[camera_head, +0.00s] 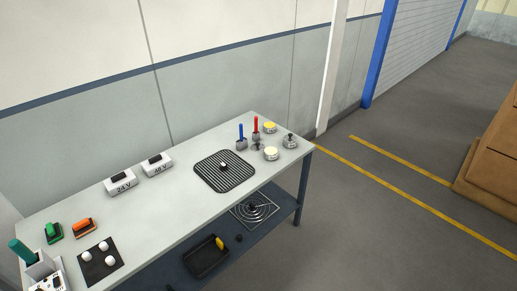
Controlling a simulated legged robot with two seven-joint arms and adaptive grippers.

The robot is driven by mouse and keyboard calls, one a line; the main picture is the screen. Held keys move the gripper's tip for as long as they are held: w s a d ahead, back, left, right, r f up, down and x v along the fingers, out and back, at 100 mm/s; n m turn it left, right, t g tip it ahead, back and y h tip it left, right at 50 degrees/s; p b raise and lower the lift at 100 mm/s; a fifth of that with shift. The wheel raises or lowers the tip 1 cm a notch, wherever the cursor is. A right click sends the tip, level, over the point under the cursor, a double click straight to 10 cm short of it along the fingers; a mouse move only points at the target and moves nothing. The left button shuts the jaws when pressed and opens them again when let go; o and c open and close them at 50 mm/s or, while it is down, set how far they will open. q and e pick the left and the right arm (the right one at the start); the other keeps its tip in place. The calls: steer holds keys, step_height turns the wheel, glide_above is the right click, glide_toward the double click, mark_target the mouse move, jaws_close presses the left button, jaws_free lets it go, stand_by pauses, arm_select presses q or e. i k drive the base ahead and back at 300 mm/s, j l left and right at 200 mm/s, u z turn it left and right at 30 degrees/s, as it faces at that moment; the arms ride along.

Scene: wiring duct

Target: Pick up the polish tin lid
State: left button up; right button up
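Small round tins stand at the far right end of the table. One shows a yellow top (270,127) and another a cream top (271,153). A third grey tin (290,141) has a dark knob-like piece on top. A small grey piece with a dark top (257,146) sits between the cream-topped tin and the blue-handled tool. A small black-and-white knob-like piece (223,165) sits on the ribbed black mat (240,179). I cannot tell which of these is the polish tin lid. Neither of my grippers is in view.
Blue-handled (240,134) and red-handled (255,126) tools stand upright by the tins. Two white boxes (121,184) (157,164) stand along the table's back. The lower shelf holds a black tray (205,258) and a wire coil rack (255,211).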

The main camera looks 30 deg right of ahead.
mark_target(257, 146)
steer(key=i+l+u, duration=0.1)
steer(key=l, duration=0.25)
steer(key=i+l, duration=0.25)
steer(key=i+l+u, duration=0.15)
steer(key=l, duration=0.3)
steer(key=i+l+u, duration=0.1)
steer(key=l, duration=0.25)
steer(key=i+l, duration=0.15)
steer(key=l, duration=0.25)
steer(key=i+l+u, duration=0.15)
steer(key=l, duration=0.25)
